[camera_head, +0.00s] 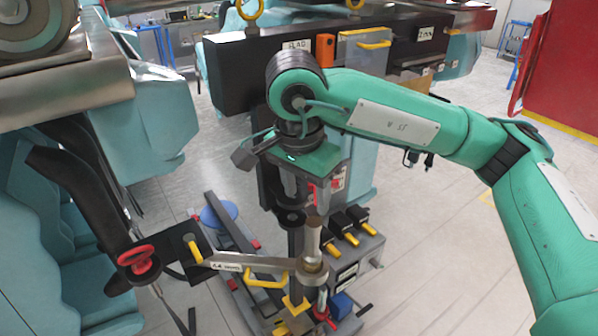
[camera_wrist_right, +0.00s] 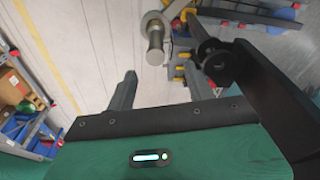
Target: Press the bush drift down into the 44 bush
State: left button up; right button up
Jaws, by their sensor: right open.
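The bush drift (camera_head: 313,236) looks like a short metal cylinder with a brownish top. It stands roughly upright at the ring-shaped end (camera_head: 313,271) of a labelled metal lever, which appears to hold the 44 bush. The bush itself is hidden or too small to tell. In the right wrist view the drift (camera_wrist_right: 155,42) shows end-on, ahead of the fingers. My right gripper (camera_head: 291,208) points down, open and empty, above and slightly left of the drift; its dark fingers (camera_wrist_right: 166,78) are apart from it. My left gripper is not in view.
A red handwheel (camera_head: 136,257) on a black bracket is at lower left. A block with black, yellow-tipped levers (camera_head: 345,228) stands right of the drift. A dark beam (camera_head: 235,75) with an orange box crosses behind my arm.

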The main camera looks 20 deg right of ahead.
aim_at(314, 235)
jog(key=shift+d+r, duration=0.1)
jog(key=shift+d, duration=0.15)
jog(key=f, duration=0.1)
jog(key=f+p, duration=0.1)
jog(key=f, duration=0.2)
jog(key=shift+s+d+p, duration=0.25)
jog(key=shift+s+p, duration=0.05)
jog(key=f, duration=0.2)
jog(key=f+p, duration=0.1)
jog(key=f, duration=0.2)
jog(key=w+d+f+p, duration=0.1)
jog(key=f, duration=0.2)
jog(key=shift+f, duration=0.1)
jog(key=shift+f+p, duration=0.3)
jog(key=shift+f, duration=0.2)
grip_shut()
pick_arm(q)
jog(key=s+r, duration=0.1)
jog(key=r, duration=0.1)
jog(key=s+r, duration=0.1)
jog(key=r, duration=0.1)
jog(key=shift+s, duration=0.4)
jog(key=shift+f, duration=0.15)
pick_arm(e)
jog(key=shift+r, duration=0.65)
